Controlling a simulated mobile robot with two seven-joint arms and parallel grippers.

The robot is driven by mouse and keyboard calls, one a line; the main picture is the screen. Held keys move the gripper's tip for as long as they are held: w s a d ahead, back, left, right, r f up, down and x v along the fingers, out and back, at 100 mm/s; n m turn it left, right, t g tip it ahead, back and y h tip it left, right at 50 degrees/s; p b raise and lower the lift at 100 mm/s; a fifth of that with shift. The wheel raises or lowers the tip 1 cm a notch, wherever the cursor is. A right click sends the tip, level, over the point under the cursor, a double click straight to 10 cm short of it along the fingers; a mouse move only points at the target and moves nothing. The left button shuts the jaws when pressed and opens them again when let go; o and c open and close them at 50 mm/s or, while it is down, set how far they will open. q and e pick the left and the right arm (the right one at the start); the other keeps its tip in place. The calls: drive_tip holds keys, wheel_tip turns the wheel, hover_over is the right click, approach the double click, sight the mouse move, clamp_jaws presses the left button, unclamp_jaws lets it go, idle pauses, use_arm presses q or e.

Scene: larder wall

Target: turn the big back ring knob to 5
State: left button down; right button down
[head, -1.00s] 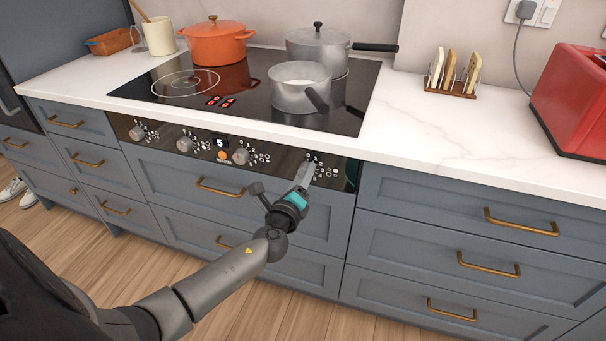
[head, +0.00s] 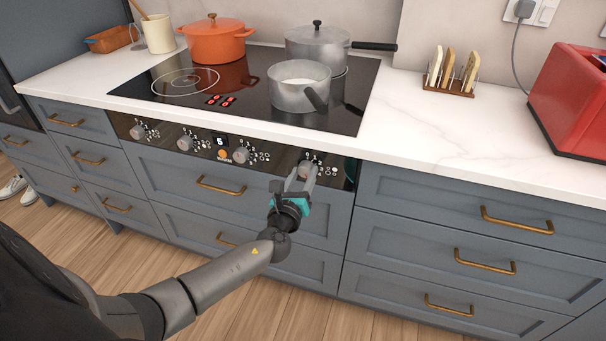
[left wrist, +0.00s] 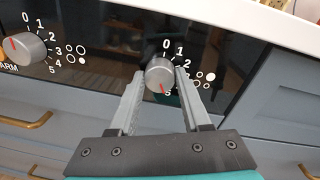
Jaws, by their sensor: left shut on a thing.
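The rightmost knob on the black control panel shows in the left wrist view (left wrist: 160,76), between the two fingers of my left gripper (left wrist: 162,82). It is a round silver knob with a red mark that points down, at the 5. The numbers run from 0 at the top clockwise to 5 at the bottom. Beside it is a group of small dots, with the upper right one filled. In the head view my left gripper (head: 304,172) reaches the panel from below, shut on this knob. My right gripper is not in view.
Another knob (left wrist: 26,48) is left of it, its mark near 0. A lidded pot (head: 318,55) and a saucepan (head: 300,95) stand on the black hob (head: 200,105). An orange pot (head: 213,45) stands back left. Drawer handles (head: 220,188) jut out below.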

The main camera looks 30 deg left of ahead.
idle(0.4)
use_arm(q)
drive_tip(key=shift+c, duration=1.8)
unclamp_jaws()
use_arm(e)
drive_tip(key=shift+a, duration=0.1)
use_arm(q)
drive_tip(key=shift+s, duration=0.15)
drive_tip(key=shift+s+d, duration=0.1)
drive_tip(key=shift+s, duration=0.15)
drive_tip(key=p+v, duration=0.2)
drive_tip(key=v, duration=1.2)
drive_tip(key=shift+s, duration=0.2)
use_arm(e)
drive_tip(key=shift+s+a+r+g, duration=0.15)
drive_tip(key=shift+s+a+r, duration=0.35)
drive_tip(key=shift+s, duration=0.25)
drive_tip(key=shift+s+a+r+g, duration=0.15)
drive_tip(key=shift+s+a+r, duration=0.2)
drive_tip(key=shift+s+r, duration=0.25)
use_arm(q)
drive_tip(key=shift+d+f, duration=0.1)
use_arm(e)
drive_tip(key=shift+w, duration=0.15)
